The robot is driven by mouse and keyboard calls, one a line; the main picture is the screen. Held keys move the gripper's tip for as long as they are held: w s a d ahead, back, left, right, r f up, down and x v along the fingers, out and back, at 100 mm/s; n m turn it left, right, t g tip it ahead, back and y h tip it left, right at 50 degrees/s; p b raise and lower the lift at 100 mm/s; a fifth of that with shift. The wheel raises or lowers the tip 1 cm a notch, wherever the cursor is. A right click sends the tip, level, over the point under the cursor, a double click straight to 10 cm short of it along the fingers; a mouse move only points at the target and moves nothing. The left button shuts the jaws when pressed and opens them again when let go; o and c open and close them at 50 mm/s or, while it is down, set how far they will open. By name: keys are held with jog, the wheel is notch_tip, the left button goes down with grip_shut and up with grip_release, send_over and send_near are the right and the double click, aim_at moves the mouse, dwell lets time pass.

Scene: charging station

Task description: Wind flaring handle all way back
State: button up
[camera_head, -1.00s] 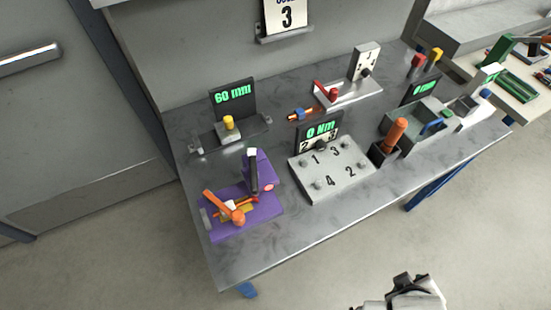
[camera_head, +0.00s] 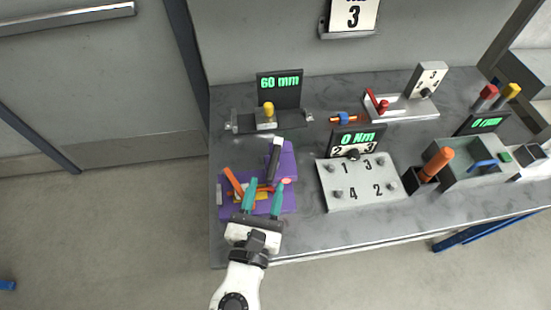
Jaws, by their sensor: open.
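A purple tool (camera_head: 288,160) sits at the left front of the grey bench. It carries an orange handle (camera_head: 233,181), tilted up to the left, and a dark upright lever with a pale top (camera_head: 274,160). I cannot tell for certain which of these is the flaring handle. My gripper (camera_head: 264,190) is open over the front of the purple tool, its two green fingers apart and pointing away from me. The fingers and palm hide part of the tool, including the handle's lower end. Whether a finger touches anything cannot be told.
A white numbered plate (camera_head: 340,201) with knobs stands just right of the tool. Behind is a "60 mm" display (camera_head: 279,89) with a yellow knob (camera_head: 268,109). An orange-handled tool (camera_head: 437,162) stands further right. The bench's front edge (camera_head: 350,245) is clear.

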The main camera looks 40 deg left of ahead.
aim_at(273, 161)
jog(key=x, duration=0.7)
jog(key=shift+w, duration=0.2)
grip_shut()
